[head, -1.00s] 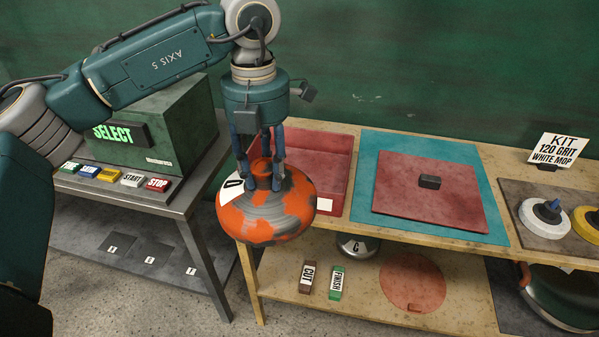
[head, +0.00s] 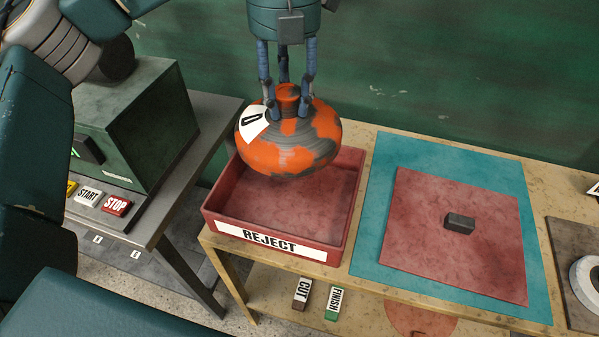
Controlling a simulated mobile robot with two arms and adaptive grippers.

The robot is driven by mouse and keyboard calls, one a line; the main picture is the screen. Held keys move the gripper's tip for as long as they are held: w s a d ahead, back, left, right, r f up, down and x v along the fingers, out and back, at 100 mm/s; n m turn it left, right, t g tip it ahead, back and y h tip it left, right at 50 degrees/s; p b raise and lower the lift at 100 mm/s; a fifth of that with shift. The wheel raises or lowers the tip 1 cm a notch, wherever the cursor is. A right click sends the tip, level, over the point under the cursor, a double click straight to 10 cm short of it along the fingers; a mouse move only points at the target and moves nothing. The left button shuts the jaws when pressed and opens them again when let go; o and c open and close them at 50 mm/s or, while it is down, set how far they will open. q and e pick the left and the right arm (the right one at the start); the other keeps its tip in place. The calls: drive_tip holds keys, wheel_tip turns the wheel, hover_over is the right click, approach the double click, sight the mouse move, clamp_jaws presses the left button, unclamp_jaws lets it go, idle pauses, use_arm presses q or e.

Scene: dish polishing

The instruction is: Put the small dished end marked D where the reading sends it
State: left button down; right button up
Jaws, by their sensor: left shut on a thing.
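The small dished end marked D (head: 292,152) is orange with dark grey patches and has a knob on top and a white D label. My left gripper (head: 287,105) is shut on its knob and holds it in the air, dome upright. It hangs over the back part of the red REJECT tray (head: 352,215), apart from the tray floor. The tray is otherwise empty where it shows; part of its back is hidden behind the dished end. My right gripper is not in view.
Right of the tray lies a teal mat (head: 367,240) with a red plate (head: 490,215) and a dark block (head: 459,223) on it. At left, a green machine (head: 150,120) with START and STOP (head: 117,205) buttons stands on a metal table. CUT and FINISH (head: 333,302) bars lie on the lower shelf.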

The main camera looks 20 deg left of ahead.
sight(285, 117)
use_arm(q)
drive_tip(key=f+p, duration=0.1)
drive_tip(key=f, duration=0.2)
drive_tip(key=s+f, duration=0.1)
drive_tip(key=f, duration=0.2)
drive_tip(key=shift+s+p, duration=0.2)
drive_tip(key=shift+p, duration=0.2)
drive_tip(key=f+p, duration=0.1)
drive_tip(key=f, duration=0.3)
drive_tip(key=f+p, duration=0.1)
drive_tip(key=f, duration=0.3)
drive_tip(key=f+p, duration=0.1)
drive_tip(key=f, duration=0.3)
drive_tip(key=shift+w+f, duration=0.25)
drive_tip(key=shift+f, duration=0.3)
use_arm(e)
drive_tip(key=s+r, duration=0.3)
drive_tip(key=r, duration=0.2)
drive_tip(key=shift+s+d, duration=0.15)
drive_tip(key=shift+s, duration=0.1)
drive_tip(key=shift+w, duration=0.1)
